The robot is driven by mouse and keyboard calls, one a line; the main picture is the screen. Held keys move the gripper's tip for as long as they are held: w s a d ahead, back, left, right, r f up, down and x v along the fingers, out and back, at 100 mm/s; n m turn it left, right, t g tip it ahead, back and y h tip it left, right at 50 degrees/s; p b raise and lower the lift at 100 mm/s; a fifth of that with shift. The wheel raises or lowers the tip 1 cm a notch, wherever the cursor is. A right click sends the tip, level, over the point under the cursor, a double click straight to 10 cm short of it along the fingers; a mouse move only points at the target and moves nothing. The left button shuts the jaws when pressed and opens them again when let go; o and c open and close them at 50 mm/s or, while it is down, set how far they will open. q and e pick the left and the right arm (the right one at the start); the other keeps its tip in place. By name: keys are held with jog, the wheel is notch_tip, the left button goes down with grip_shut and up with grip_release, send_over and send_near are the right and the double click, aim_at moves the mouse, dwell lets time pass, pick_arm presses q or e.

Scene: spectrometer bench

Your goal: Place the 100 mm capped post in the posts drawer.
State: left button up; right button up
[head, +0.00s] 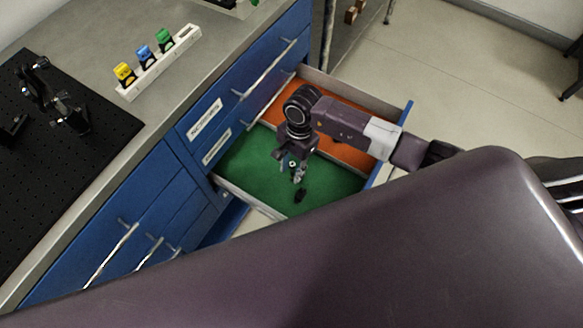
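An open blue drawer (380,172) has a green-lined compartment (245,160) in front and an orange-lined one (345,150) behind a divider. My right gripper (292,167) points down over the green compartment, its fingers low inside the drawer outline. A small dark piece (300,195) shows just below the fingertips against the green lining. It may be the black cap of the post, but the metal shaft cannot be told apart from the grey fingers. Whether the fingers are around it or apart from it is unclear. My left gripper is out of view.
Blue drawer fronts with bar handles (112,252) line the bench beside the open drawer. A white holder (160,64) with yellow, blue and green pieces stands on the grey benchtop. A black perforated board (40,170) carries dark fixtures at left. My large arm link fills the foreground.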

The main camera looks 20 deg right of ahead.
notch_tip(320, 180, up, 12)
jog(key=d+b, duration=0.1)
jog(key=shift+w+d, duration=0.35)
jog(key=shift+w, duration=0.1)
jog(key=shift+s, duration=0.1)
